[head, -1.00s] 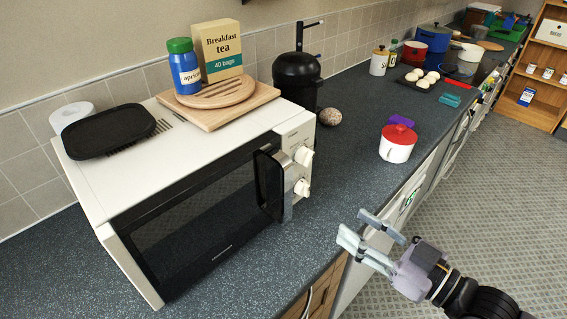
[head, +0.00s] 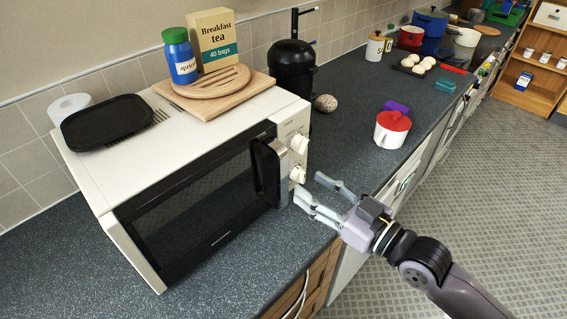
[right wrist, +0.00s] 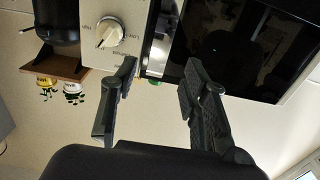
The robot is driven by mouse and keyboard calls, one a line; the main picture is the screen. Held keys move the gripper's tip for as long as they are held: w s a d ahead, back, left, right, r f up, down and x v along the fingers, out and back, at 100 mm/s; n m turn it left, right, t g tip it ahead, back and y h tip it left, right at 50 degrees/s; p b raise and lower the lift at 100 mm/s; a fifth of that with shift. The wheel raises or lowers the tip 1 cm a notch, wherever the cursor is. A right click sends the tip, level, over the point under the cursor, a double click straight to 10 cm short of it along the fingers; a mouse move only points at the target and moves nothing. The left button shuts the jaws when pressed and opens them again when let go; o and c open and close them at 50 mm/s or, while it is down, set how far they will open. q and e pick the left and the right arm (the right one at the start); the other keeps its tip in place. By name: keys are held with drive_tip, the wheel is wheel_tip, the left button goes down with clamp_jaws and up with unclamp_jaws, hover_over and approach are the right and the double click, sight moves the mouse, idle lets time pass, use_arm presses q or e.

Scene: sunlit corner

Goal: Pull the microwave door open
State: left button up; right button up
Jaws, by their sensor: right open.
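The white microwave (head: 165,185) stands on the counter with its black glass door shut. Its dark vertical handle (head: 268,172) is at the door's right edge, left of two white knobs. My right gripper (head: 308,188) is open and empty, just right of the handle and apart from it, reaching in from the lower right. In the right wrist view, the open fingers (right wrist: 158,72) lie below a silver strip (right wrist: 158,40) by the dark door (right wrist: 230,45), with a knob (right wrist: 110,32) at upper left. No contact shows. My left gripper is not in view.
On the microwave are a black tray (head: 107,122), a wooden board (head: 250,92), a blue jar (head: 180,58) and a tea box (head: 213,40). A black kettle-like vessel (head: 292,68) stands behind.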

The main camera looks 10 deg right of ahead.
sight(285, 169)
drive_tip(key=p+x, duration=0.2)
drive_tip(key=x, duration=0.7)
drive_tip(key=shift+s, duration=0.1)
clamp_jaws()
idle(0.6)
